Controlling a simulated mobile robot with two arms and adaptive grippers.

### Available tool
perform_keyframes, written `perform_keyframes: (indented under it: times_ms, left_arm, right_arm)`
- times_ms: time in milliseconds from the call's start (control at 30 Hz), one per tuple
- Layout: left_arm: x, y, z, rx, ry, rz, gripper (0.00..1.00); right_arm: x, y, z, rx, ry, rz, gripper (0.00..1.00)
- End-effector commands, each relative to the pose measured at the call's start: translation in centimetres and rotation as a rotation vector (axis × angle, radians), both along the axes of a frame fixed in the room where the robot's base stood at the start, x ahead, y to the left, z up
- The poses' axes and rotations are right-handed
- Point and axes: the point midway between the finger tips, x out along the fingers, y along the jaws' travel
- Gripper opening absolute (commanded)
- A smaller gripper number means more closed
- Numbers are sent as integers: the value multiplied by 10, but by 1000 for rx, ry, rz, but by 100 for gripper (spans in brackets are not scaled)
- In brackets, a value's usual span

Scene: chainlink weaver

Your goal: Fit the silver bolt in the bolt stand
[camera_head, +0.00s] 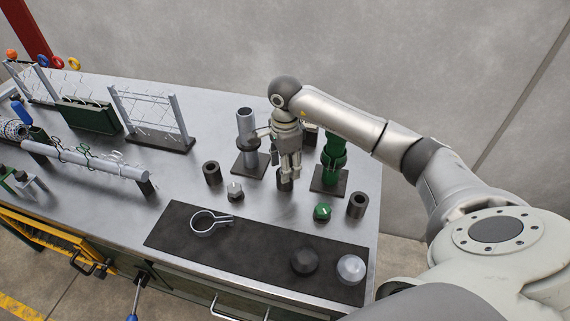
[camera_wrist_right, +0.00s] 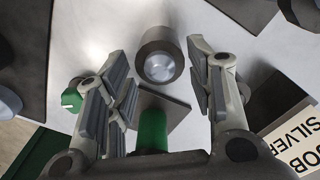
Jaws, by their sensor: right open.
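My right gripper (camera_head: 289,168) points down with its fingers apart, just above a short dark cylinder (camera_head: 285,183). In the right wrist view the open fingers (camera_wrist_right: 163,85) lie on either side of the cylinder's line, and its open end (camera_wrist_right: 157,40) shows a shiny silver round face (camera_wrist_right: 159,67) inside. I cannot tell whether that face is the silver bolt or the cylinder's bore, nor whether the cylinder is the bolt stand. A silver round-headed piece (camera_head: 350,268) sits on the dark mat (camera_head: 180,232), next to a similar black piece (camera_head: 305,262). My left gripper is out of view.
A grey post (camera_head: 246,125) and a green post (camera_head: 334,152) stand on dark plates beside my gripper. Dark sleeves (camera_head: 211,172) (camera_head: 358,205), a grey nut (camera_head: 235,191) and a green nut (camera_head: 322,211) stand nearby. A ring clamp (camera_head: 203,232) lies on the mat. A card (camera_wrist_right: 298,135) reads "JOB SILVER".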

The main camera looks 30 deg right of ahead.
Motion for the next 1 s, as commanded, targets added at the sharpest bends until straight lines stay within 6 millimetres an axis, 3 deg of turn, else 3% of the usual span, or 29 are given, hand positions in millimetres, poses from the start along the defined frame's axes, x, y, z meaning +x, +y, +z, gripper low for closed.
perform_keyframes:
  times_ms: [167,633,800,1000]
  left_arm:
    - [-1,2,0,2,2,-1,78]
    - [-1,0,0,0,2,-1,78]
    - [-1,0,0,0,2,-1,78]
    - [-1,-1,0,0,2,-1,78]
  right_arm:
    - [1,0,12,0,-3,-1,49]
    - [1,-1,103,-1,-4,0,49]
    - [0,0,118,0,-1,-1,49]
    - [0,0,120,0,1,0,49]
